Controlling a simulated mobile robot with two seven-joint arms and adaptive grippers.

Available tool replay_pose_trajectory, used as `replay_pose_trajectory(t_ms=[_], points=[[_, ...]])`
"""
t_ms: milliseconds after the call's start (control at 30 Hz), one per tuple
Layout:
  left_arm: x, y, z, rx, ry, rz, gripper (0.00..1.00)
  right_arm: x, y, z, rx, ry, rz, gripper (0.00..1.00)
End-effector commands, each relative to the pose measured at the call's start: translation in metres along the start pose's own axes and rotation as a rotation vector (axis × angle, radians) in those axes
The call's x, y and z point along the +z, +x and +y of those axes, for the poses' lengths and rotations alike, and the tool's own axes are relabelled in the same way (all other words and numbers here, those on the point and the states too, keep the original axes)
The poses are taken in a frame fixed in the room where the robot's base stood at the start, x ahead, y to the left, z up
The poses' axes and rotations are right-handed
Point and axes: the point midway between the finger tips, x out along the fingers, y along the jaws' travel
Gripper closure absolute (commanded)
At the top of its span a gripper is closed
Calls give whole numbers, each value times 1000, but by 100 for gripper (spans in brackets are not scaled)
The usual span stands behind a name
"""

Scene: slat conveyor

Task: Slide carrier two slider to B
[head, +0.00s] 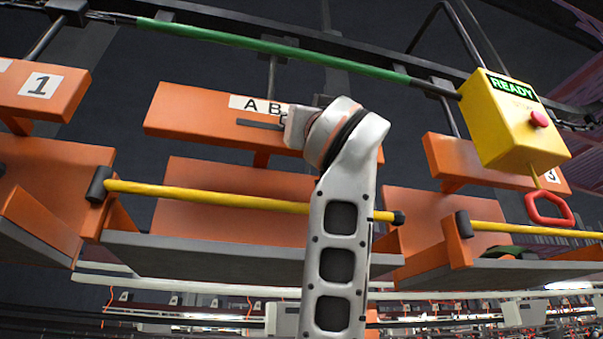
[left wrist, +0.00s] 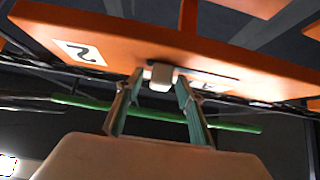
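Carrier two's orange beam (head: 190,112) hangs mid-view in the head view, with a white label (head: 256,104) reading A, B and a partly hidden C. A dark slot (head: 256,124) runs under the letters. An arm of mine covers the beam's right part. In the left wrist view the beam (left wrist: 110,38) carries a "2" label (left wrist: 79,52). The slider's pale knob (left wrist: 161,77) sits on its lower edge. My left gripper (left wrist: 159,84) is open, its fingers on either side of the knob, with small gaps showing. The head view hides its fingertips. My right gripper is not in view.
A yellow bar (head: 210,196) crosses below the beam, and a green rail (head: 270,46) runs above. Carrier one (head: 65,88) is at left, another carrier (head: 450,158) at right. A yellow READY box (head: 505,135) with a red pull handle (head: 549,221) hangs at right.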

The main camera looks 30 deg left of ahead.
Motion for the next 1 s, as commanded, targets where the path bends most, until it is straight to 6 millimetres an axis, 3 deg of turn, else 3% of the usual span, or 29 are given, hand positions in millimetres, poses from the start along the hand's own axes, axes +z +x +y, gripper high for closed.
replay_pose_trajectory(t_ms=[267, 400, 433, 600, 833, 1000], points=[[-1, 0, 0, 0, 0, 0, 62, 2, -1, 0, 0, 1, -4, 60], [-1, 0, 0, 0, 0, 0, 96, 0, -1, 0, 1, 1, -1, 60], [0, 0, 0, 0, -1, 0, 100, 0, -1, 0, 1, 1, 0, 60], [-1, -1, -4, 0, -2, 1, 100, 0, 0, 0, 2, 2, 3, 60], [0, -2, -42, -2, -6, 1, 100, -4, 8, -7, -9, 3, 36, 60], [-1, 0, -52, -1, -2, 1, 100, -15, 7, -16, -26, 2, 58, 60]])
